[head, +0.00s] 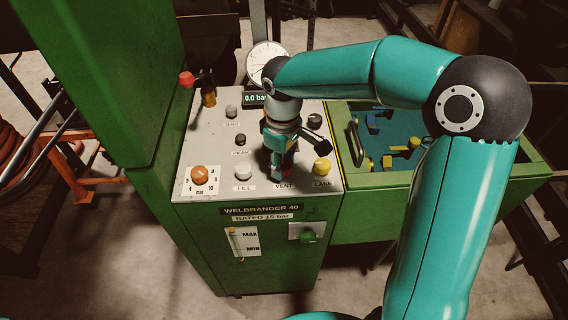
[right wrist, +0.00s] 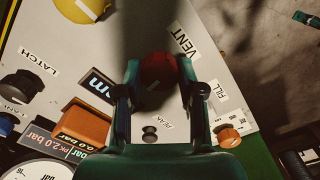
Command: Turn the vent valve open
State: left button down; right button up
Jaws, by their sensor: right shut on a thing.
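The vent valve is a red knob above the VENT label on the light panel of the green machine. In the right wrist view the red vent knob (right wrist: 157,72) sits between the two fingers of my right gripper (right wrist: 159,88), which is shut on it. In the head view my right gripper (head: 278,168) points down at the panel over the VENT label (head: 283,186) and hides most of the knob. The angle of the knob cannot be made out clearly. My left gripper is not in view.
Close by are the white FILL knob (head: 243,172), yellow knob (head: 322,166), small black PEAK knob (head: 240,139) and orange dial (head: 199,175). A display (head: 256,98) reads 0.0 bar below a round gauge (head: 264,60). A green-rimmed tray (head: 455,179) stands right.

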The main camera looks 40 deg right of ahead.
aim_at(283, 165)
jog(key=shift+m, duration=0.7)
jog(key=o, duration=1.1)
jog(key=shift+o, duration=0.2)
notch_tip(283, 165, up, 12)
